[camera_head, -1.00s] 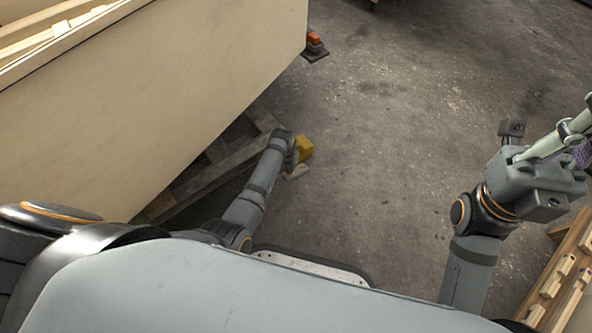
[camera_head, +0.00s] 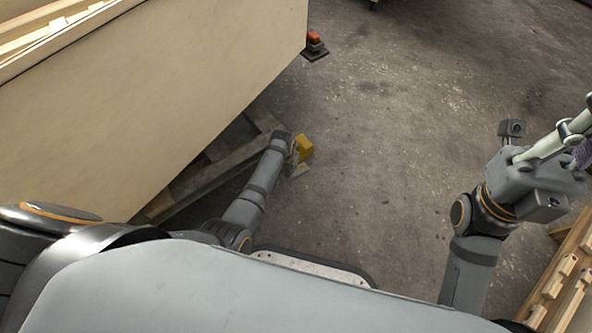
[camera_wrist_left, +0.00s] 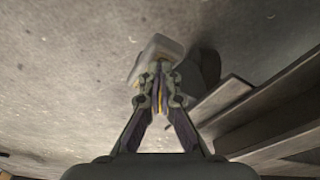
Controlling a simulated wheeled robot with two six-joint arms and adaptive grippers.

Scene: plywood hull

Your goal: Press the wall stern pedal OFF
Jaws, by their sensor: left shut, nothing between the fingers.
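A yellow block-like thing (camera_head: 304,148), which looks like a foot pedal, is on the floor beside the plywood hull (camera_head: 150,95). My left arm reaches down to it, and my left gripper (camera_wrist_left: 158,84) is mostly hidden behind its wrist in the head view. In the left wrist view the fingers are shut and empty, with the tips at a pale grey block (camera_wrist_left: 155,50). A yellow strip shows by the fingers. I cannot tell whether they touch the block. An orange-red pedal (camera_head: 314,38) on a dark base stands farther off by the hull's corner. My right gripper (camera_head: 560,142) is at the right edge, partly cut off.
Wooden beams (camera_head: 200,180) lie under the hull, close to my left arm, and show at the right in the left wrist view. A wooden rack (camera_head: 560,280) stands at the lower right. The concrete floor (camera_head: 400,130) in the middle is clear.

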